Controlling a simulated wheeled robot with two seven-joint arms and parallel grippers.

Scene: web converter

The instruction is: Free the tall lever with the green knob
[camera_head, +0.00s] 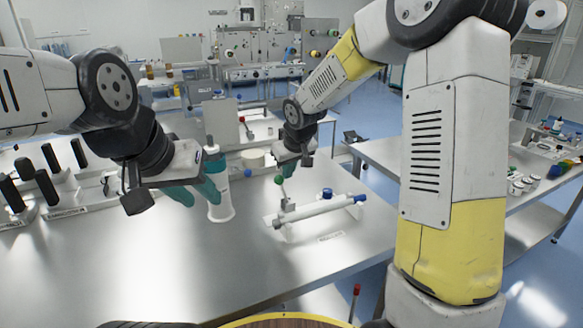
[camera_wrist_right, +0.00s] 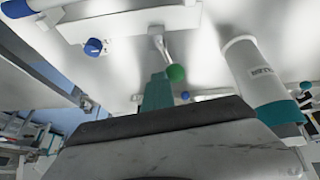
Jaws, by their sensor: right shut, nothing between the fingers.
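The tall lever's green knob (camera_head: 278,180) sits atop a thin metal stem that rises from the left end of a white roller fixture (camera_head: 318,208). In the right wrist view the green knob (camera_wrist_right: 176,73) and its stem (camera_wrist_right: 160,45) show clearly. My right gripper (camera_head: 288,168) is shut and empty. Its teal fingers (camera_wrist_right: 157,93) are just left of the knob in the wrist view; whether they touch it I cannot tell. My left gripper (camera_head: 194,194) is open and empty, left of the white bottle.
A white bottle (camera_head: 219,195) with a teal band stands close left of the lever. Blue knobs (camera_head: 327,193) (camera_head: 359,198) are on the fixture. Black-handled levers (camera_head: 48,187) stand at the left. The table's front middle is clear.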

